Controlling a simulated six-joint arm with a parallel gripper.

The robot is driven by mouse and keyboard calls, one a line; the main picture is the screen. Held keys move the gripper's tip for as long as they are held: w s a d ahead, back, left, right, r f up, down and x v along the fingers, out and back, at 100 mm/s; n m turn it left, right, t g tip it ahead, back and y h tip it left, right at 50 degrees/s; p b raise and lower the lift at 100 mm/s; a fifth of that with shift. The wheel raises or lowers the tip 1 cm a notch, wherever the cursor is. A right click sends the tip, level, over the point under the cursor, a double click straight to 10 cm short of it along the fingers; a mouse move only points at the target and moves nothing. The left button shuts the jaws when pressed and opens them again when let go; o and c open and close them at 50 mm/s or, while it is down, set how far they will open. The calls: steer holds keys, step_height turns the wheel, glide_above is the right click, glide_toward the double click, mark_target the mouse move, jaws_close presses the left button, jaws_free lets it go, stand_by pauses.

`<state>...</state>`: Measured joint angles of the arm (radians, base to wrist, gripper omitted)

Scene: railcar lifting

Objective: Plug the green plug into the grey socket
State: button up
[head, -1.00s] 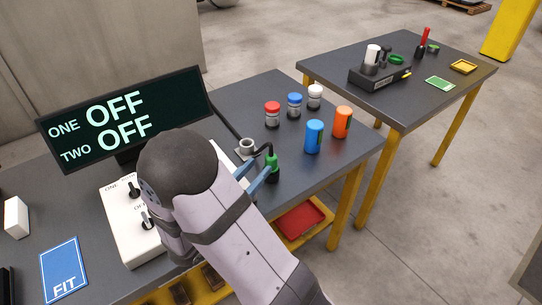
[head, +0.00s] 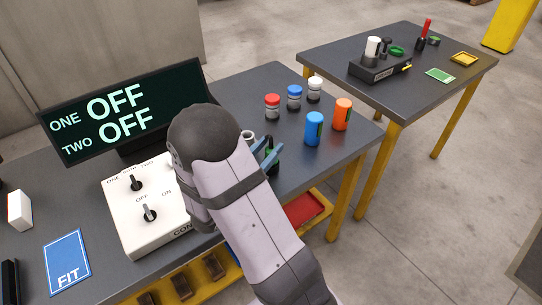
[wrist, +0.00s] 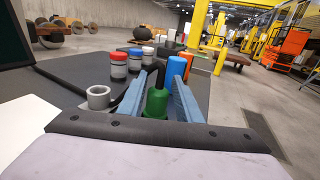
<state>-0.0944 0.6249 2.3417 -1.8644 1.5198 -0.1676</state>
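The green plug (wrist: 155,130) stands upright on the dark table, its black upper part and cable on top. In the wrist view it lies between the two blue fingers of my gripper (wrist: 160,95), which look open, with narrow gaps beside the plug. In the head view the fingers of my gripper (head: 268,155) are around the plug and partly hide it. The grey socket (wrist: 98,97) is a short ring-shaped cup just left of the plug, apart from it. My arm covers most of the socket (head: 247,135) in the head view.
Red-, blue- and white-capped jars (head: 272,106) stand behind the plug. A blue bottle (head: 314,128) and an orange bottle (head: 342,114) stand to its right. A white switch box (head: 150,215) and a screen (head: 125,115) reading OFF twice are at left.

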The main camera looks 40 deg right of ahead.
steer(key=shift+p+x, duration=0.5)
steer(key=shift+x, duration=2.25)
jaws_close()
